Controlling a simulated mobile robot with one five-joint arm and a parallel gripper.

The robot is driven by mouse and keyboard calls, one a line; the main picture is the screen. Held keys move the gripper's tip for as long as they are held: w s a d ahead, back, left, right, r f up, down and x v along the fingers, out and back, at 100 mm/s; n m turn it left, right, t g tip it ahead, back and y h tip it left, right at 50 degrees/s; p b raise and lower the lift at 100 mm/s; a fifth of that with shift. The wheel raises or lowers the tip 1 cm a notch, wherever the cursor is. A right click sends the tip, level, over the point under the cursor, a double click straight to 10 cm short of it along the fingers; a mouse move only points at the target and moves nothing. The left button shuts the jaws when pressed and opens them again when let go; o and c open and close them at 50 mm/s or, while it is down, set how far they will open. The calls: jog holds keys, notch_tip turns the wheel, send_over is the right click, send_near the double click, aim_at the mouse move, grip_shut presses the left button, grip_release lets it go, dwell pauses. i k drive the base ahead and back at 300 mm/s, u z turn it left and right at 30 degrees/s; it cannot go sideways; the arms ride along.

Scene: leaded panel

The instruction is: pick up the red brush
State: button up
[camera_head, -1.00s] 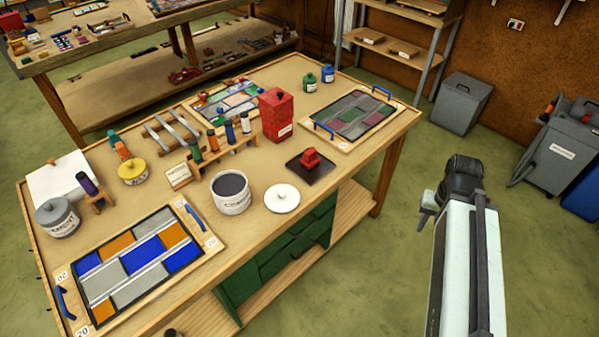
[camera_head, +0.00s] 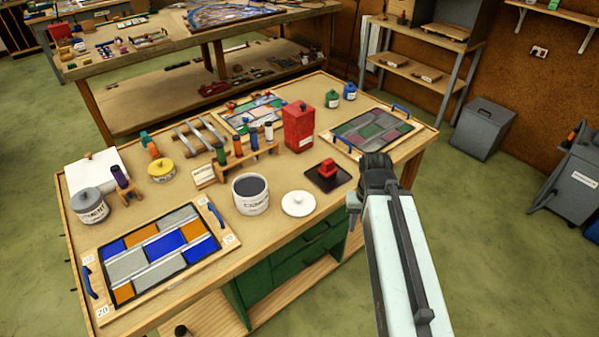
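A small red piece with a raised grip (camera_head: 327,168) sits on a dark square tray (camera_head: 317,186) on the workbench; it may be the red brush, but its bristles do not show. A wooden rack (camera_head: 240,160) to its left holds several upright tools with green, dark, blue and white tops, none clearly red. My arm rises from the bottom of the view. Its dark end, my gripper (camera_head: 375,165), appears just right of the tray. Its fingers cannot be made out, and I see nothing held in it.
The workbench (camera_head: 290,240) also bears a red can (camera_head: 299,127), an open cement tub (camera_head: 251,194), a white lid (camera_head: 298,204) and a leaded panel (camera_head: 155,250) at front left. Another panel (camera_head: 373,133) lies behind my arm's end.

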aim_at(328, 171)
jog(key=u, duration=0.25)
jog(key=i, duration=1)
jog(key=z, duration=0.05)
jog(key=k, duration=0.5)
jog(key=u, duration=2.75)
jog(key=k, duration=0.85)
jog(key=z, duration=0.95)
jog(key=i, duration=0.25)
jog(key=z, duration=0.1)
